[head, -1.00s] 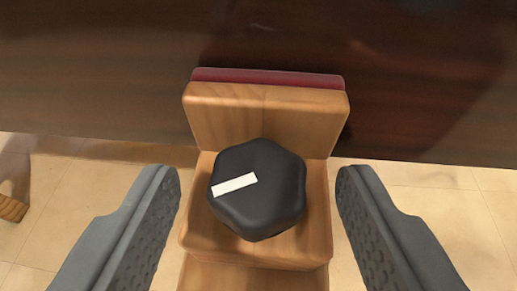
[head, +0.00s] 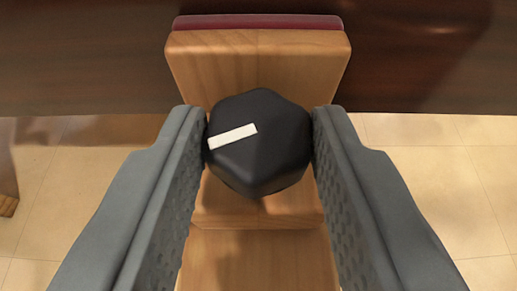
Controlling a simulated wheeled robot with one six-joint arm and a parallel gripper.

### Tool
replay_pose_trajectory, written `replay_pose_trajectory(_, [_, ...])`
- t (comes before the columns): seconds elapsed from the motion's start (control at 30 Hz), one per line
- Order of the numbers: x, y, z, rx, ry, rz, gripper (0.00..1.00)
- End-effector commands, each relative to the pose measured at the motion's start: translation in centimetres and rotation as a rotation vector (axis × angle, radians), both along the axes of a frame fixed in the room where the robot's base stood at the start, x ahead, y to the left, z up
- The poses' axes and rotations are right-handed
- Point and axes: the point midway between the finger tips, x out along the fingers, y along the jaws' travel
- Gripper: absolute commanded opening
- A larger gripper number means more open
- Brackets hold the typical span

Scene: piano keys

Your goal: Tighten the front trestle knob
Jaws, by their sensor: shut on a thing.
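The front trestle knob (head: 262,155) is a black, lobed knob with a white stripe on its face. The stripe runs from the knob's left edge to near its middle, rising slightly to the right. The knob sits in front of the wooden trestle block (head: 255,70). My gripper (head: 260,140) is shut on the knob, with one grey finger touching its left side and the other its right side. The textured inner pads show below the knob.
A dark red pad (head: 257,21) tops the block, against a dark, glossy wooden piano panel (head: 430,60). A wooden post (head: 255,260) runs down below the knob. Pale floor tiles (head: 440,190) lie on both sides. Another wooden piece (head: 7,175) shows at the far left.

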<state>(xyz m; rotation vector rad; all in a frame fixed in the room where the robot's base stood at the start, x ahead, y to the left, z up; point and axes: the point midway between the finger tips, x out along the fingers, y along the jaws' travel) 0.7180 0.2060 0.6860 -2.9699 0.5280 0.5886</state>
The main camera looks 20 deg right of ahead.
Motion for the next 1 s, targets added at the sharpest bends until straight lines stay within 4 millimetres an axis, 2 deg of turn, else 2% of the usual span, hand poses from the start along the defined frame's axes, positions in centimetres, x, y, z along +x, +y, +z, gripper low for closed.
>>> replay_pose_trajectory(0.43, [0.34, 0.53, 0.06, 0.002, -0.001, -0.265, 0.11])
replay_pose_trajectory(0.87, [0.28, 0.55, 0.09, 0.001, 0.000, -0.304, 0.11])
replay_pose_trajectory(0.9, [0.28, 0.55, 0.09, 0.001, 0.000, -0.304, 0.36])
replay_pose_trajectory(1.0, [0.27, 0.54, 0.07, 0.001, 0.001, -0.304, 0.56])
